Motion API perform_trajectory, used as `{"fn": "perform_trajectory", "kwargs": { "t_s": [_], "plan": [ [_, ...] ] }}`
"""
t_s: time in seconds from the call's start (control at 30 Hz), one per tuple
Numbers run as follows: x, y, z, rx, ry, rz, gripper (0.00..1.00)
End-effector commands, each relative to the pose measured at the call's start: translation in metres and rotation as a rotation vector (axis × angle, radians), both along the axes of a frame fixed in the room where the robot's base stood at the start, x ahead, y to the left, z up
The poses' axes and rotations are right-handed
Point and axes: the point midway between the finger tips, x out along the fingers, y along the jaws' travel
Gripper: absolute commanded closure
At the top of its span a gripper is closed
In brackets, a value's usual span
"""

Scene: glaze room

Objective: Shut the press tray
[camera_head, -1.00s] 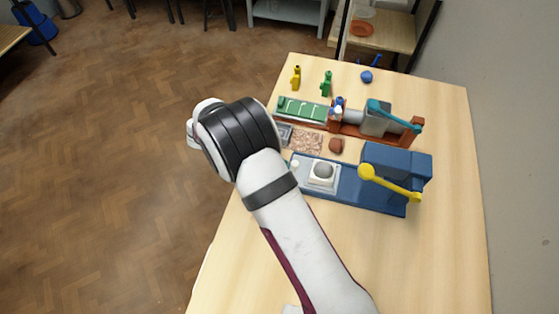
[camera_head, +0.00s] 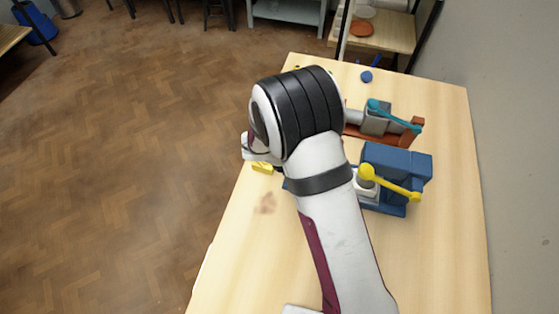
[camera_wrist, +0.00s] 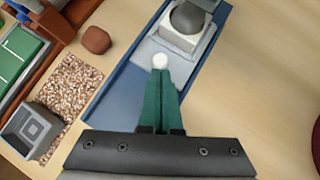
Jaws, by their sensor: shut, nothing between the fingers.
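The blue press (camera_head: 395,162) with a yellow lever (camera_head: 392,184) stands on the table in the head view. Its pale grey tray (camera_head: 367,187) shows just right of my arm, close by the blue housing. In the wrist view the tray (camera_wrist: 182,55) lies on the blue base (camera_wrist: 120,100), with bare base on the near side. It carries a white block (camera_wrist: 182,40) with a grey ball (camera_wrist: 187,18) and has a white knob (camera_wrist: 160,61) at its near end. My gripper (camera_wrist: 160,72) is shut and empty, its green fingertips at the knob; contact is unclear.
A second press, brown with a teal lever (camera_head: 392,113), stands behind. A speckled mat (camera_wrist: 75,90), a brown lump (camera_wrist: 96,40) and a grey square dish (camera_wrist: 32,130) lie left of the base in the wrist view. The table front is clear.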

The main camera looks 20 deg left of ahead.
Motion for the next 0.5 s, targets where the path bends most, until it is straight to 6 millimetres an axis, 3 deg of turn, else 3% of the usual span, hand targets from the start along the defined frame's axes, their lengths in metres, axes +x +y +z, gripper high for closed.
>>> {"fn": "perform_trajectory", "kwargs": {
  "t_s": [0.03, 0.17, 0.33, 0.5],
  "plan": [
    [0.0, -0.007, 0.0, -0.012, 0.002, -0.013, 1.0],
    [-0.002, -0.002, 0.0, -0.013, 0.001, -0.012, 1.0],
    [-0.02, 0.038, 0.003, -0.003, -0.001, 0.002, 1.0],
    [-0.035, 0.07, 0.044, 0.002, -0.004, 0.0, 1.0]
  ]
}}
